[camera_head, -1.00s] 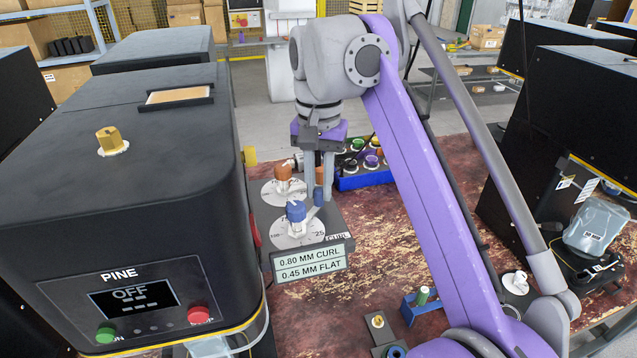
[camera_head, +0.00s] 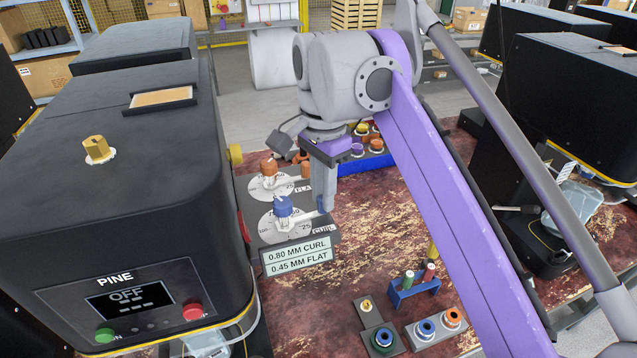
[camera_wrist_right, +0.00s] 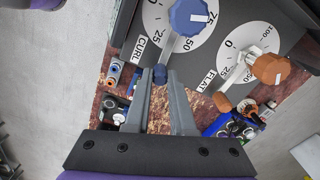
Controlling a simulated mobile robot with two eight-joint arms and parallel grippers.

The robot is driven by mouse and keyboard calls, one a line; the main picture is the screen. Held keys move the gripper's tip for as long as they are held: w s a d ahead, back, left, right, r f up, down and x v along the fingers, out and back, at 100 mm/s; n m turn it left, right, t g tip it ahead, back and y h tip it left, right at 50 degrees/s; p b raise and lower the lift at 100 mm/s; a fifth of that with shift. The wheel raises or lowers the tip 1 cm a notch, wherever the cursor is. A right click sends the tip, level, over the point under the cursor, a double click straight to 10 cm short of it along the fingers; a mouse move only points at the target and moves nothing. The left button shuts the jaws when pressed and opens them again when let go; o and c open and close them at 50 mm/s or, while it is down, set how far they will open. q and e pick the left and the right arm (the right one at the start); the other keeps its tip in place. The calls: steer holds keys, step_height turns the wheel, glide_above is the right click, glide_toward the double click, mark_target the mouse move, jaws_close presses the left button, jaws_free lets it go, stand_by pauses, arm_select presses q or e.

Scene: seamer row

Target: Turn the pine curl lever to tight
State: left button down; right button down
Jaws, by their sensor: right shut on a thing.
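The pine curl lever (camera_head: 283,207) has a blue hub on a white dial, and a white arm ending in a small blue tip. In the right wrist view the curl lever (camera_wrist_right: 187,18) points between 25 and 50, with its blue tip between my fingertips. My right gripper (camera_head: 322,208) is shut on that tip; it also shows in the right wrist view (camera_wrist_right: 161,75). The orange flat lever (camera_head: 269,168) sits on its own dial just behind. The pine seamer (camera_head: 120,210) stands at left, its screen reading OFF. My left gripper is not in view.
A sign (camera_head: 297,256) in front of the dials reads 0.80 MM CURL, 0.45 MM FLAT. A blue tray (camera_head: 366,163) of coloured parts lies behind my gripper. Small holders with rings (camera_head: 383,338) stand at the front. The red worn bench (camera_head: 370,240) is mostly clear between.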

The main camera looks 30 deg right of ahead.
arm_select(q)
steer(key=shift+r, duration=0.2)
arm_select(e)
steer(key=shift+s+m, duration=0.35)
steer(key=shift+m, duration=0.25)
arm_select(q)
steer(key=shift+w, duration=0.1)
arm_select(e)
steer(key=c, duration=0.8)
jaws_free()
steer(key=shift+s, duration=0.1)
steer(key=shift+o, duration=0.2)
arm_select(q)
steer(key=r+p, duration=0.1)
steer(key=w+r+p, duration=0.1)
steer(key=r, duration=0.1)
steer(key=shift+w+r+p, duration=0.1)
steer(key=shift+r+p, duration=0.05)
steer(key=shift+p, duration=0.15)
arm_select(e)
step_height(320, 180, up, 11)
steer(key=shift+f, duration=0.15)
